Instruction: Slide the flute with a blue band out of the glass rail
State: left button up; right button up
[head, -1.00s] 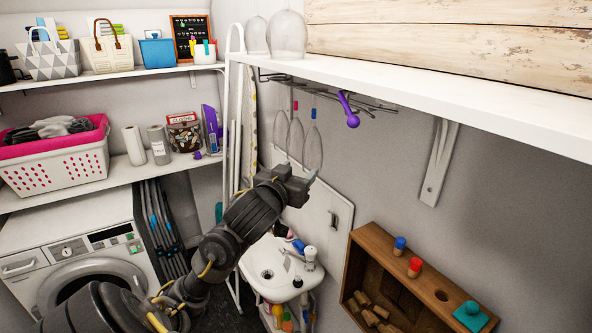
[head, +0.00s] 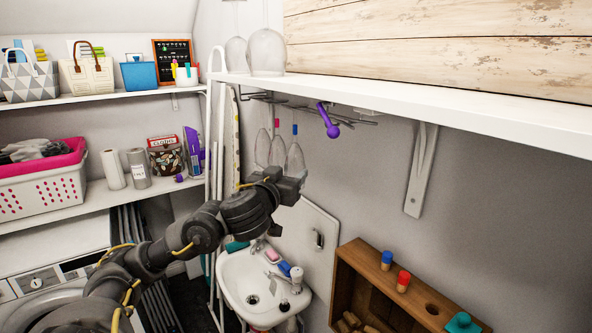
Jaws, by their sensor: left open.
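Several stemmed glasses hang upside down in a row from the wire glass rail (head: 350,119) under the white shelf. The flute with a blue band (head: 295,158) is the rightmost of the three hanging bowls, with the blue mark on its stem. A flute with a pink band (head: 278,151) hangs just left of it, and another clear flute (head: 263,147) hangs further left. My left gripper (head: 303,178) is open at the lower end of the blue-banded flute's bowl. Whether it touches the glass I cannot tell. My right gripper is not in view.
A purple round-ended object (head: 328,120) hangs at the rail, right of the flutes. The white shelf (head: 400,95) and its bracket (head: 421,170) are above and right. A sink (head: 250,285) and a wooden box (head: 345,275) are below. Two clear glasses stand on the shelf.

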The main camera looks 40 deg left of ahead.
aim_at(302, 167)
pick_arm(q)
jog(key=x, duration=0.5)
jog(key=shift+f+b, duration=0.1)
jog(key=shift+b, duration=0.3)
jog(key=shift+w+a, duration=0.15)
jog(key=shift+w, duration=0.45)
jog(key=c, duration=0.6)
jog(key=shift+d, duration=0.3)
jog(key=shift+c, duration=0.6)
jog(key=shift+s+d, duration=0.15)
jog(key=shift+d, duration=0.35)
jog(key=shift+s+d+r+b, duration=0.2)
jog(key=shift+s+d+b, duration=0.05)
jog(key=shift+d, duration=0.55)
jog(key=shift+s+d+r+b, duration=0.15)
jog(key=shift+s+d+b, duration=0.1)
jog(key=shift+d, duration=0.55)
jog(key=shift+d, duration=0.1)
